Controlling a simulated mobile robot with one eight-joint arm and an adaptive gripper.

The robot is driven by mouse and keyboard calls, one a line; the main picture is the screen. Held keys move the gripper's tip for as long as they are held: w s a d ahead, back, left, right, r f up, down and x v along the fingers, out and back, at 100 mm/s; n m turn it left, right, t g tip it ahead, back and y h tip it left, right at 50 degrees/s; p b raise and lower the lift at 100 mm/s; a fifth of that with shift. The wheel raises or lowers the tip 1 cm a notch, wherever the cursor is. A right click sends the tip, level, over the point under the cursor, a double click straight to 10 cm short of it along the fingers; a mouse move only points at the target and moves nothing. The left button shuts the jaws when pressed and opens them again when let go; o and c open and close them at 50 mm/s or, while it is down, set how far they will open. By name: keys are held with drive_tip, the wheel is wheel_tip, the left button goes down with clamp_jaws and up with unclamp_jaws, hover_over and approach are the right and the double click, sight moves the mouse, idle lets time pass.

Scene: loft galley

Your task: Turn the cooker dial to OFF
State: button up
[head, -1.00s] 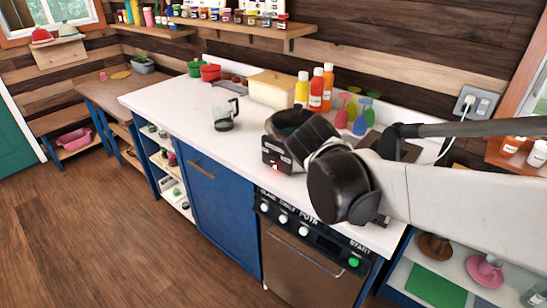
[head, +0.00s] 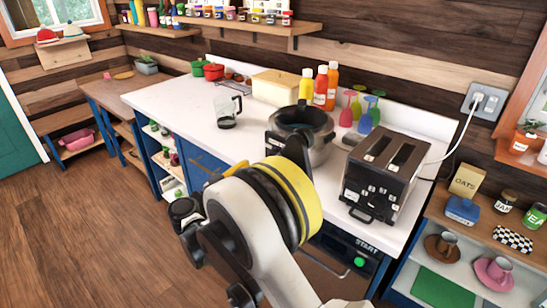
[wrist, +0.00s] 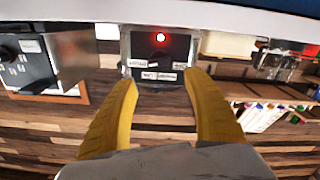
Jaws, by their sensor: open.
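The cooker (head: 318,122) is a round silver pot with a dark rim and a dark front panel. It stands on the white counter, partly hidden behind my arm in the head view. In the wrist view, which looks upside down, the cooker's panel (wrist: 160,62) shows a lit red light and several small pale labels, too blurred to read. I cannot make out the dial or its setting. My gripper (wrist: 162,79) is open, with two yellow fingers pointing at the panel from either side of its lower picture edge. Nothing is between them.
A black and silver toaster (head: 385,172) stands close to the right of the cooker. Coloured glasses (head: 364,112) and sauce bottles (head: 321,86) stand behind it. A glass jug (head: 228,110) and a cream box (head: 274,87) are to the left. The counter's (head: 190,118) front left is clear.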

drive_tip(key=b+x, duration=0.2)
drive_tip(key=x, duration=0.7)
drive_tip(key=c, duration=1.2)
drive_tip(key=shift+o, duration=0.2)
